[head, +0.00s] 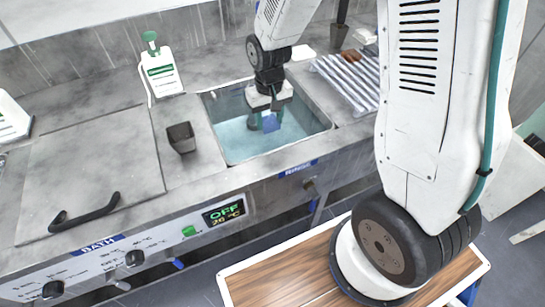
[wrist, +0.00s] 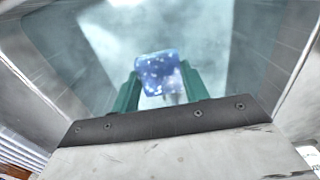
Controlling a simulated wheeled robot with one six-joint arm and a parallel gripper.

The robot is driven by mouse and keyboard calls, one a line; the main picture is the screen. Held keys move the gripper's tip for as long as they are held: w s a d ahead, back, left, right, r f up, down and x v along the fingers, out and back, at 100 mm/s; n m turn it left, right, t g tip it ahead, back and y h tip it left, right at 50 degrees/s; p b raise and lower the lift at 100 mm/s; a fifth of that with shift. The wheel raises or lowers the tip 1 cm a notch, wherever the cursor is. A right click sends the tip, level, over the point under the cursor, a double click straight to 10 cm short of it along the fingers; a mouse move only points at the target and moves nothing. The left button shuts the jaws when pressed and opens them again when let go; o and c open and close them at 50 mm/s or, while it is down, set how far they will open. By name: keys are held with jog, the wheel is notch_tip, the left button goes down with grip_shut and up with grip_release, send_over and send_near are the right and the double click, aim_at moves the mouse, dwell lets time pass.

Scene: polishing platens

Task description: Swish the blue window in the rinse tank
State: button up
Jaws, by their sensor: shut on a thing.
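The blue window (head: 271,123) is a small blue translucent piece, held inside the rinse tank (head: 226,152). My gripper (head: 264,122) reaches down into the tank and is shut on it. In the wrist view the blue window (wrist: 158,74) sits between the two green fingers of my gripper (wrist: 160,90), with light specks on its face. The pale blue water of the rinse tank (wrist: 215,45) lies around and beyond it. I cannot tell how deep the window is in the water.
A dark cup (head: 181,138) stands on the counter left of the tank. A white bottle with a green top (head: 161,75) stands behind. A rack of metal bars (head: 347,82) is to the right. The closed bath lid (head: 92,165) with a black handle lies at left.

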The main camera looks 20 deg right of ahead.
jog(key=shift+r, duration=3.25)
